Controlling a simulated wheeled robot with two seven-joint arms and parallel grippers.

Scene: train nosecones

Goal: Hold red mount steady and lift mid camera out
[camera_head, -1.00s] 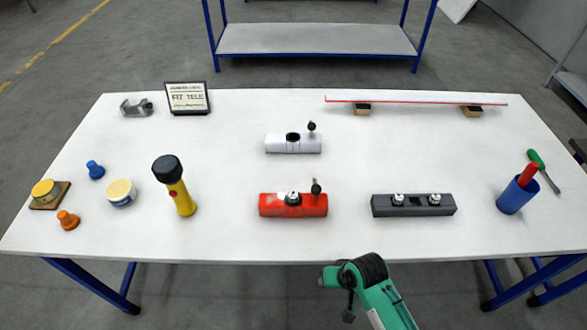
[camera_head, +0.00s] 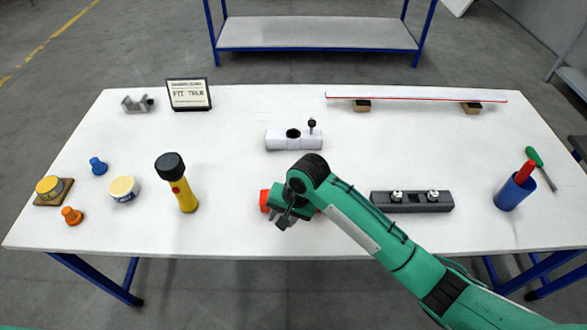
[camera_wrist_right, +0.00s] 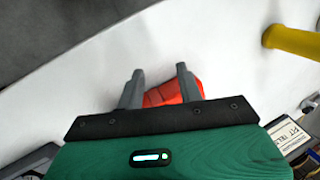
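The red mount (camera_head: 265,200) lies on the table's front middle, mostly hidden in the head view behind my right arm; its left end shows. In the right wrist view its red body (camera_wrist_right: 170,93) shows between and beside the fingers. My right gripper (camera_wrist_right: 158,78) is open, fingers apart, over the mount; I cannot tell whether they touch it. In the head view my right gripper (camera_head: 284,220) hangs at the mount's front left. The mid camera, in the mount's top a second ago, is hidden now. My left gripper is not in view.
A white mount (camera_head: 293,139) with an open dark hole stands behind. A dark grey block (camera_head: 411,202) with two small silver-topped parts is at right.

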